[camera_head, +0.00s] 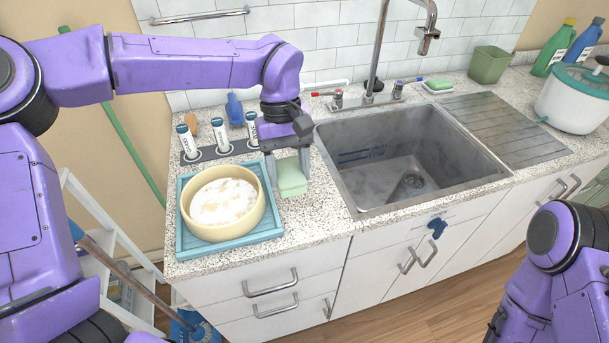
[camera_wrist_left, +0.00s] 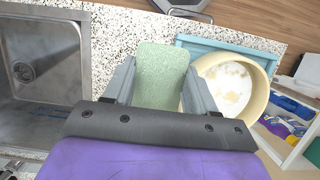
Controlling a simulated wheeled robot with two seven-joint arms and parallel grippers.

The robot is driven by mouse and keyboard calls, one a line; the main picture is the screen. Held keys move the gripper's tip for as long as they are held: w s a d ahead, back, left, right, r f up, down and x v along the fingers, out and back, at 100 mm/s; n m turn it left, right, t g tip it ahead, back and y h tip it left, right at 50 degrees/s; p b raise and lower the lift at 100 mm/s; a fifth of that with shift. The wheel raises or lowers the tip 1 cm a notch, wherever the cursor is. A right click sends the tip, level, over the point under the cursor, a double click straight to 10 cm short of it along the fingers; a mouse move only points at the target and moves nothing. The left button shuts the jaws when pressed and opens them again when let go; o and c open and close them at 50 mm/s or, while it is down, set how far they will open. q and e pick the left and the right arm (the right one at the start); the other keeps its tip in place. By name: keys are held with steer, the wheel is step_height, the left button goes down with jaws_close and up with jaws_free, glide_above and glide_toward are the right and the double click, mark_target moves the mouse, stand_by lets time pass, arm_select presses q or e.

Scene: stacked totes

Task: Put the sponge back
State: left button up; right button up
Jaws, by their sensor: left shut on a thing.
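A pale green sponge (camera_head: 292,180) is between the fingers of my left gripper (camera_head: 287,165), over the counter between the bowl and the sink. In the left wrist view the sponge (camera_wrist_left: 160,72) fills the space between the fingers of the left gripper (camera_wrist_left: 160,92). I cannot tell whether its lower edge touches the counter. Another small green sponge (camera_head: 439,83) lies on a pale dish (camera_head: 438,90) behind the sink, right of the faucet. My right arm shows at the lower right of the head view, but its gripper is out of view.
A cream bowl (camera_head: 258,218) with white residue sits in a blue tray (camera_head: 192,246) left of the sponge. A holder (camera_head: 204,155) with several white tubes is behind it. The steel sink (camera_head: 355,190) is empty. A white pot (camera_head: 572,105) stands at the far right.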

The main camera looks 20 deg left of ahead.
arm_select(q)
steer(key=w+f, duration=0.4)
steer(key=w+d+f+p, duration=0.1)
steer(key=w+f, duration=0.1)
steer(key=shift+w+f, duration=0.25)
steer(key=shift+w, duration=0.05)
steer(key=x, duration=0.1)
steer(key=p+x, duration=0.1)
steer(key=x, duration=0.1)
steer(key=shift+w+a, duration=0.2)
steer(key=shift+w, duration=0.05)
steer(key=shift+w+f, duration=0.15)
steer(key=shift+f, duration=0.15)
arm_select(e)
steer(key=r, duration=0.1)
steer(key=w+r, duration=0.1)
steer(key=shift+r, duration=0.35)
arm_select(q)
steer(key=shift+f, duration=0.15)
steer(key=o, duration=0.9)
steer(key=shift+o, duration=0.2)
